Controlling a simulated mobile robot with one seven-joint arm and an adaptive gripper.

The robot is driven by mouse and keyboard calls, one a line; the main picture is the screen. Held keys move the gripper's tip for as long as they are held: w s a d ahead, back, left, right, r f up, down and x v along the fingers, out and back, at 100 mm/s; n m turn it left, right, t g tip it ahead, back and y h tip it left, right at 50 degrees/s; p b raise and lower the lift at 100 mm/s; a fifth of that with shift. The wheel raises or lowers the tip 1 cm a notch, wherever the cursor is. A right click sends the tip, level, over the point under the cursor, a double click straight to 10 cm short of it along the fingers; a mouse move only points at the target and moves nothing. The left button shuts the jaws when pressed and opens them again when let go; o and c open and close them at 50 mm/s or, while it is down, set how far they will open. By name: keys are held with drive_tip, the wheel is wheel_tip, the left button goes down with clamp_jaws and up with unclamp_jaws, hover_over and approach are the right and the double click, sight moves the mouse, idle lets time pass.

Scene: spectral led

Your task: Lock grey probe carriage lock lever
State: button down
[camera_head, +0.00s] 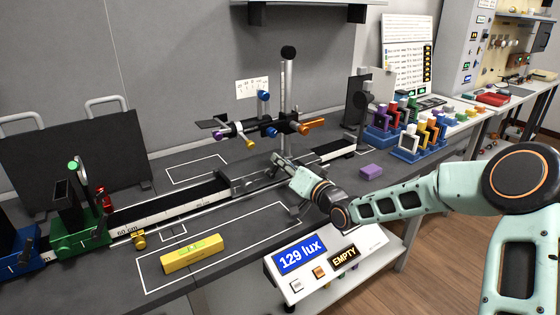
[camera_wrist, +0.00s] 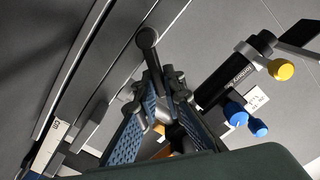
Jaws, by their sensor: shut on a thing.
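My gripper (camera_head: 277,163) reaches over the rail of the optical bench from the right. In the wrist view its fingers (camera_wrist: 158,88) are closed around a slim grey part with a round end, which looks like the grey probe carriage lock lever (camera_wrist: 147,38).
The scaled rail (camera_head: 185,211) runs along the dark bench. A post (camera_head: 288,95) with coloured knobs stands behind my gripper. A green carriage (camera_head: 80,235) is at left.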

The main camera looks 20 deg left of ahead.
drive_tip(key=shift+f, duration=0.1)
drive_tip(key=c, duration=2.3)
unclamp_jaws()
drive_tip(key=shift+d, duration=0.1)
drive_tip(key=v, duration=1.2)
